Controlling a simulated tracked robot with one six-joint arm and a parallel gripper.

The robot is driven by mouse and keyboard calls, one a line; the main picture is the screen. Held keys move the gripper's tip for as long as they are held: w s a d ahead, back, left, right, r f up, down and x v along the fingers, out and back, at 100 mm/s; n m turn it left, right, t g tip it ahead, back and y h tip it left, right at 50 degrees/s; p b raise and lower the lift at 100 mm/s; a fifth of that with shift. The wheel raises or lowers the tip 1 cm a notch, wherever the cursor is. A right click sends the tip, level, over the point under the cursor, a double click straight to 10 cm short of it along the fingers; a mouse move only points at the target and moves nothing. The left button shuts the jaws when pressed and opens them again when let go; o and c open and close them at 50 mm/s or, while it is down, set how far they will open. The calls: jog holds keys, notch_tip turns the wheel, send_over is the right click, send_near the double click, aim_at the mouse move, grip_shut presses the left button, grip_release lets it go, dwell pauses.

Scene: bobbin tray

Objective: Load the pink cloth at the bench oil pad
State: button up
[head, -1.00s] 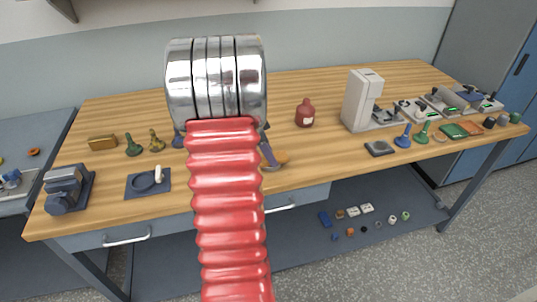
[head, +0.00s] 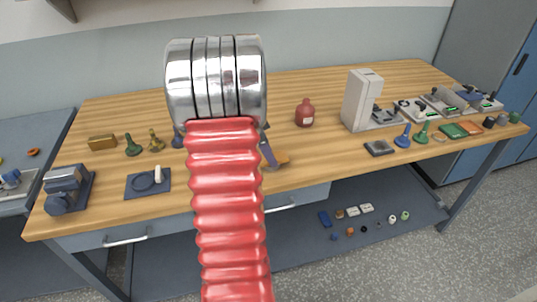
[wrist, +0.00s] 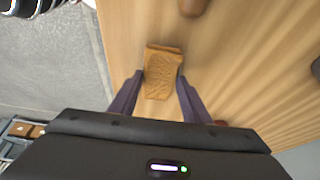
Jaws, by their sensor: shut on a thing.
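My gripper (wrist: 160,92) has its two purple fingers on either side of an orange-brown block-like thing (wrist: 162,70) with a creased or patterned top, and is shut on it. Whether this is a folded cloth I cannot tell; its colour is orange-brown, not pink. In the head view one purple finger and part of the orange-brown thing (head: 281,158) show low over the bench, right of my red arm, which hides the rest. No clearly pink cloth shows. A dark flat pad (head: 134,190) with a ring and a small white piece lies at the bench's left front; I cannot tell if it is the oil pad.
The wooden bench (head: 340,165) is clear around the gripper's right. A red bottle (head: 305,114) stands behind it. A grey machine (head: 361,100), a dark square dish (head: 379,148) and several small tools stand to the right. A blue-grey device (head: 66,190) stands at the left.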

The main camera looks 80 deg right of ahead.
jog(key=shift+r, duration=3.45)
